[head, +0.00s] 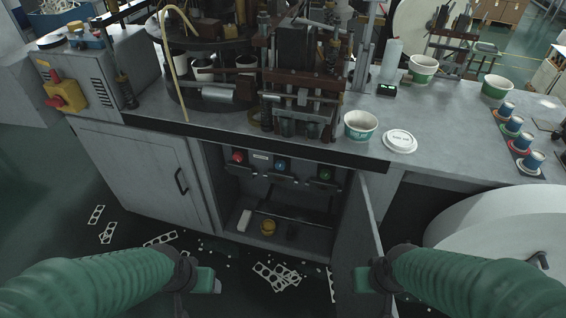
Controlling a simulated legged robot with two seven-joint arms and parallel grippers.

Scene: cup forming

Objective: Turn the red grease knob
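A red knob (238,157) sits at the left of a row inside the open cabinet under the machine table. A blue knob (281,165) is in the middle and a green knob (325,174) at the right. My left gripper (205,282) is low in the head view, below and left of the red knob and apart from it. My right gripper (366,280) is low at the right, in front of the open cabinet door (368,215). The fingers of both are too unclear to tell open from shut. I see nothing held in either.
A yellow cup-like item (268,227) and a white item (244,220) stand on the cabinet floor. A closed door (140,175) is at the left. Punched scraps (275,275) lie on the floor. Paper cups (361,125) and a lid (400,141) are on the table. A large white roll (505,225) is at the right.

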